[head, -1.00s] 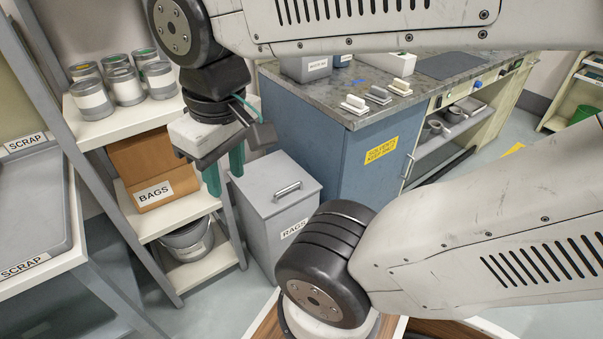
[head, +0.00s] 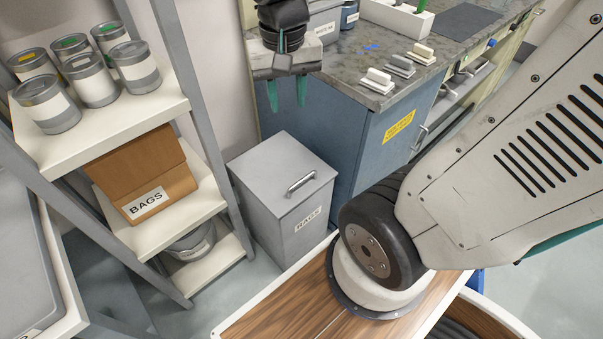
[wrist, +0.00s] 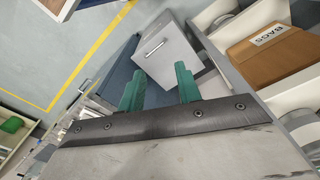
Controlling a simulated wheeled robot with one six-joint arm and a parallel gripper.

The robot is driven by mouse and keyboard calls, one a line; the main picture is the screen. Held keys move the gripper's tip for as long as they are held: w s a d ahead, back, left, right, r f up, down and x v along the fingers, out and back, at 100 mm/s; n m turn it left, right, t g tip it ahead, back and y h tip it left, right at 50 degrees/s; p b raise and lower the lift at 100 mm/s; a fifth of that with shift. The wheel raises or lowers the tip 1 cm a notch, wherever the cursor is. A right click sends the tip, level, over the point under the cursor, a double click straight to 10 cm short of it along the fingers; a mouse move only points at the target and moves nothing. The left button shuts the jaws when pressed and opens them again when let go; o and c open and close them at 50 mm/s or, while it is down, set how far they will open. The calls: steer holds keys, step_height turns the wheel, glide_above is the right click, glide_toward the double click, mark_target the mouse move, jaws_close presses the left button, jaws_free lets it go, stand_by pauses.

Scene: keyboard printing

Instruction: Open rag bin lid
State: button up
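The rag bin (head: 277,205) is a grey box labelled RAGS on the floor, between the shelf and the blue cabinet. Its flat lid (head: 268,170) is closed, with a metal bar handle (head: 301,183) near the front right edge. My gripper (head: 288,98) hangs above and behind the bin in the head view, with its teal fingers apart and nothing between them. In the wrist view the fingers (wrist: 160,90) are spread, and the bin lid (wrist: 170,55) and handle (wrist: 153,48) show beyond them. The gripper does not touch the bin.
A shelf (head: 215,195) at left holds several cans, a BAGS box (head: 145,175) and a bucket (head: 192,243). A blue cabinet (head: 350,140) with a cluttered grey top stands behind the bin. My arm and base fill the lower right. Some floor shows left of the bin.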

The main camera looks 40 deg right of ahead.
steer(key=w+d+f+m+g, duration=0.1)
steer(key=w+d+f+m, duration=0.4)
steer(key=f, duration=0.5)
steer(key=w+d+f+m+g, duration=0.1)
steer(key=w+d+f+m, duration=0.2)
steer(key=w+f, duration=0.5)
steer(key=s+d+f+m, duration=0.1)
steer(key=f, duration=0.6)
steer(key=s+d+f+m, duration=0.1)
steer(key=f+m, duration=0.1)
steer(key=f, duration=0.6)
steer(key=s+d+f+m, duration=0.1)
steer(key=f, duration=0.6)
steer(key=shift+s+d+f+g+y, duration=0.1)
steer(key=shift+d+f+g+y, duration=0.1)
steer(key=shift+f+g+y, duration=0.1)
steer(key=shift+f, duration=0.35)
jaws_close()
